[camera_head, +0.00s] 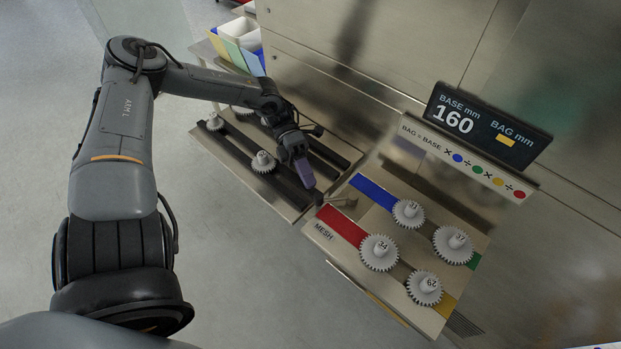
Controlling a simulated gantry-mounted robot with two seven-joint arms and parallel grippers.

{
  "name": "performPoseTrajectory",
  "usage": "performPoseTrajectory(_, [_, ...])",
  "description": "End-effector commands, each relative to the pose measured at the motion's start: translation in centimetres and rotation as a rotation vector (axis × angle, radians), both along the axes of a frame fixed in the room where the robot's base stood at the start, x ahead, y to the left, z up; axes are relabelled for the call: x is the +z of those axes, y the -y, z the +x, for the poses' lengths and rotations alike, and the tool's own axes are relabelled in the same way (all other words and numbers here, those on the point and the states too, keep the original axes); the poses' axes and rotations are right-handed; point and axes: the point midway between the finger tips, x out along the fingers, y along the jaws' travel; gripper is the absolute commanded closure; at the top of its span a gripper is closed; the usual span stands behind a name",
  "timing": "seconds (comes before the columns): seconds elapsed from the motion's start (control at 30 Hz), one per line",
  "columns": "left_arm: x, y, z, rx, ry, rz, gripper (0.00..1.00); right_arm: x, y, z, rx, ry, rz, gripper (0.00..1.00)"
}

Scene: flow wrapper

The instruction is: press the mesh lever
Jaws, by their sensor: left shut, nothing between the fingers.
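My left gripper (308,186) reaches in from the left and is shut and empty, fingers pointing down. Its tips are close to a small dark-ended lever (319,198) at the near-left corner of the gear panel (322,232), by the "MESH" label. I cannot tell whether the fingers touch the lever. The panel holds white gears marked 31 (408,213), 37 (453,245), 34 (379,253) and 29 (425,288), on blue, green, red and yellow strips. My right gripper is not in view.
A rack (235,150) with dark rails and spare white gears (263,162) lies left of the panel, under my left arm. A display (487,122) reading "BASE mm 160" stands behind the panel, its "BAG mm" field a blank yellow block. A steel machine wall (400,50) rises behind.

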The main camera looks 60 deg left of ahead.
Motion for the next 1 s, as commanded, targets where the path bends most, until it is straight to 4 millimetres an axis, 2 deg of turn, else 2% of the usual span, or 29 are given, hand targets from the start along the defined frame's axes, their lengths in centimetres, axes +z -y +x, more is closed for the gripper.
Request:
performPoseTrajectory(0.23, [0.0,1.7,0.0,0.000,0.000,-0.001,1.00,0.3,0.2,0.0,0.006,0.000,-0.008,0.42])
performPoseTrajectory(0.67, [0.0,1.8,0.0,0.001,-0.001,0.000,1.00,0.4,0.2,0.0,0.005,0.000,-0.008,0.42])
performPoseTrajectory(1.0, [0.3,2.2,-0.3,0.045,0.000,-0.002,1.00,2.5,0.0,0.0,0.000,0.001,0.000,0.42])
